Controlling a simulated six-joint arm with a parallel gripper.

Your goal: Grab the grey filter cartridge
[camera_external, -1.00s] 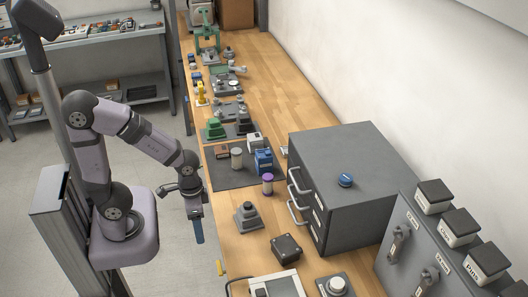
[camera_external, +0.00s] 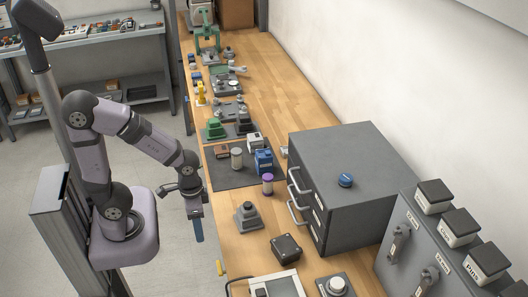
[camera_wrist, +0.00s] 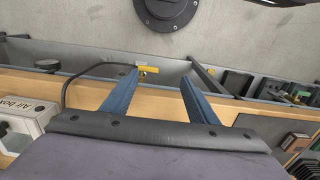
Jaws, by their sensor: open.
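The grey filter cartridge (camera_external: 236,158) looks like a small upright grey cylinder on the dark mat (camera_external: 226,181) on the bench. My gripper (camera_external: 199,232) hangs off the bench's left edge, below and to the left of the cartridge, pointing down and apart from it. In the wrist view my gripper's two blue fingers (camera_wrist: 158,92) are spread with nothing between them. The wrist view does not show the cartridge.
A purple-capped cylinder (camera_external: 267,184) and a blue box (camera_external: 264,161) stand near the cartridge. A grey drawer cabinet (camera_external: 352,170) stands to the right. A white box (camera_wrist: 28,118) shows in the wrist view.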

